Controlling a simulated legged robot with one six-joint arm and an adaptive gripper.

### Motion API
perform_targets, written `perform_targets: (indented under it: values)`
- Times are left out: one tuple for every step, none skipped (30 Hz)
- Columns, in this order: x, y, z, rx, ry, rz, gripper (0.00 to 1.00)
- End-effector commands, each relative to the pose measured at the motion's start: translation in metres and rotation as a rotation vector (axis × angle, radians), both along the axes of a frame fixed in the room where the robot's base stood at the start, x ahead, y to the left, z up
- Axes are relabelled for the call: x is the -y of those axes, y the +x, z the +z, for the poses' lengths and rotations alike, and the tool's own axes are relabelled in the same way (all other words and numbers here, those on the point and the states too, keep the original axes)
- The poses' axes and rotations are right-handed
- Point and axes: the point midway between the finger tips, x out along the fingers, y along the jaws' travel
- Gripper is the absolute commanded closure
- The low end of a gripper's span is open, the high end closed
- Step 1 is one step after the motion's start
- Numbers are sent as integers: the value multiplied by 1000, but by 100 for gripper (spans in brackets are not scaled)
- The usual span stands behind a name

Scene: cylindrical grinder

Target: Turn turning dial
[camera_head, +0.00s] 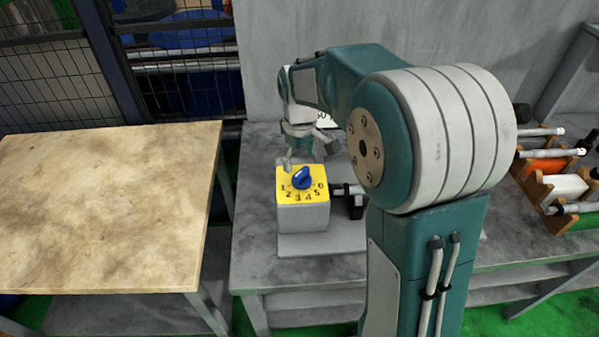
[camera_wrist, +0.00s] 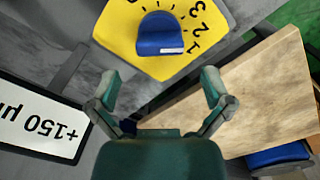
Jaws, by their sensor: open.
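The turning dial (camera_head: 302,178) is a blue knob on a yellow plate (camera_head: 288,195) with black numbers around it, on top of a grey box (camera_head: 303,217). In the wrist view the dial (camera_wrist: 160,34) is at the top centre, with a pale mark on its edge near the number 1. In the wrist view my gripper (camera_wrist: 159,82) is open and empty. Its two fingers are spread below the dial in the picture, apart from it.
The box stands on a grey metal table (camera_head: 255,248). A wooden-topped table (camera_head: 110,210) is at the left. Wooden racks with grey-handled items (camera_head: 560,180) are at the right. A white "+150 µm" sign (camera_wrist: 38,120) shows in the wrist view. A mesh fence (camera_head: 55,85) stands behind.

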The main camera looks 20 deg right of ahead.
Motion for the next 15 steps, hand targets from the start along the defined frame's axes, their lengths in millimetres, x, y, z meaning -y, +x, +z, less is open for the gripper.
perform_targets:
  values:
    - [0,-1,-11,-5,0,0,0]
    - [0,0,-16,-4,0,0,0]
    - [0,-1,-22,-4,0,0,0]
    - [0,-1,-27,-4,0,0,0]
    - [0,0,-31,-2,0,0,0]
    - [0,-1,-35,-2,0,0,0]
    - [0,0,-38,-1,0,-1,0]
    - [0,0,-41,-1,-1,-1,0]
    - [0,0,-43,-1,-1,-1,0]
    - [0,-1,-45,-1,-1,-1,0]
    - [0,-1,-46,0,0,-1,0]
    - [0,-1,-47,0,0,-1,0]
    - [0,-1,-47,1,1,-1,0]
    - [0,0,-47,1,0,-1,0]
    - [0,0,-47,1,0,-1,0]
